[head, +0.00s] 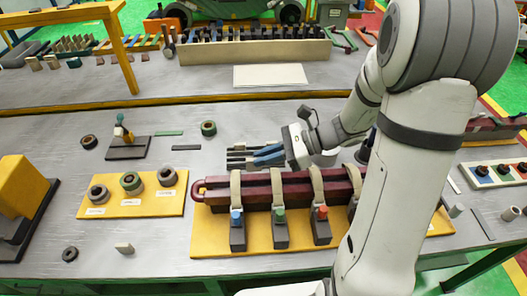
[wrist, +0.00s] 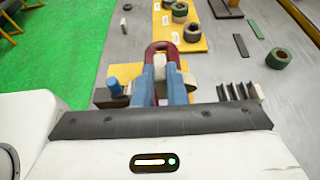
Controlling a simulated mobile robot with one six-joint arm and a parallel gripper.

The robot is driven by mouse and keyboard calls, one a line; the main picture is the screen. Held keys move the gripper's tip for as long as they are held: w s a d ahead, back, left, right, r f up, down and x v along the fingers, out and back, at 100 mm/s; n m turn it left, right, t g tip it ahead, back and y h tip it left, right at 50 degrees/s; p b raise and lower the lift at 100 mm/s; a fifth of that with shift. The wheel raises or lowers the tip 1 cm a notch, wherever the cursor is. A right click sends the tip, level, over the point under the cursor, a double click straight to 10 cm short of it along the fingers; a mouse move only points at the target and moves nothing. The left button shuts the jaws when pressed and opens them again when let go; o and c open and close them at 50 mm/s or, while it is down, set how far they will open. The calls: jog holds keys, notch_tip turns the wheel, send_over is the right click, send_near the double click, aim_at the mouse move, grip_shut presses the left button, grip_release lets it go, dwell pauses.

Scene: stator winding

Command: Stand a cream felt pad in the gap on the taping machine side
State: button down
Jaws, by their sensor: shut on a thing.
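My gripper (head: 256,157) has blue fingers and is over the back of the dark red coil (head: 263,195), near its left looped end. In the wrist view the fingers (wrist: 163,72) are shut on a small cream felt pad (wrist: 160,67), which stands upright between them. The pad lines up with the opening inside the coil's loop (wrist: 161,46); I cannot tell whether it touches the coil. The fingers hide the coil legs below. Another small cream block (head: 124,248) lies on the table at front left.
Cream straps and clamps with blue (head: 236,217), green (head: 279,214) and red tops stand along the coil on its yellow board (head: 205,243). A yellow board with several rolls (head: 131,181) lies to the left. A yellow machine (head: 22,193) stands at far left.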

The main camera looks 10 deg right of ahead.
jog(key=shift+f+b, duration=2.55)
jog(key=shift+f, duration=0.7)
jog(key=c, duration=1.4)
grip_release()
jog(key=shift+v, duration=3.9)
